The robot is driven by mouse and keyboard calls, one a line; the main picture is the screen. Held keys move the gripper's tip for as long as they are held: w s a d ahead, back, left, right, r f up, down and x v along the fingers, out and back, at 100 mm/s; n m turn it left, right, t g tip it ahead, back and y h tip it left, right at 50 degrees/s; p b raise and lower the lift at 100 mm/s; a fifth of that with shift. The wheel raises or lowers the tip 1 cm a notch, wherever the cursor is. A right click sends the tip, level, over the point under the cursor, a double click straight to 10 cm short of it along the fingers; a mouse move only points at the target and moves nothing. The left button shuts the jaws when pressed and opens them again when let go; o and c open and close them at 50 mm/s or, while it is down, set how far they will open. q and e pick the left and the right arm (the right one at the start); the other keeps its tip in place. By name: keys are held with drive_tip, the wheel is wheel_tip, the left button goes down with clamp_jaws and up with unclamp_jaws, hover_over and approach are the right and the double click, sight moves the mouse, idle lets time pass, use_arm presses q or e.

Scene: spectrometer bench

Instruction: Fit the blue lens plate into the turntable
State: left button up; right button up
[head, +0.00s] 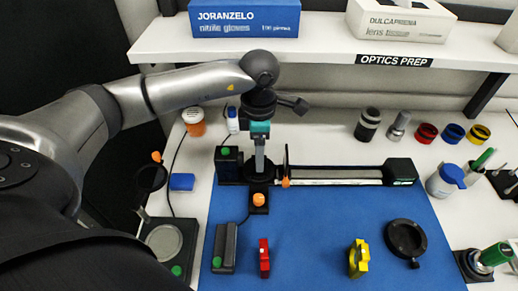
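My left gripper (260,152) points down over the turntable (259,174), a dark round mount at the left end of the rail. A teal band (260,127) shows above its grey fingers. The fingers are seen edge-on, so I cannot tell how far apart they are or whether they hold anything. I cannot make out the blue lens plate; my gripper hides part of the turntable. A red plate (264,258) and a yellow plate (359,258) stand on the blue mat. My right gripper is not in view.
A rail (335,175) runs right from the turntable to a black end block (400,171). An orange knob (259,199) sits in front. A black round piece (406,238) lies on the mat (310,225). A shelf (330,45) overhangs behind. The mat's middle is clear.

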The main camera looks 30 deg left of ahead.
use_arm(q)
drive_tip(key=shift+f, duration=0.15)
drive_tip(key=shift+f+b, duration=0.85)
drive_tip(key=shift+f, duration=0.05)
drive_tip(key=shift+f, duration=0.15)
drive_tip(key=o, duration=1.3)
wheel_tip(320, 180, up, 15)
drive_tip(key=shift+r, duration=0.2)
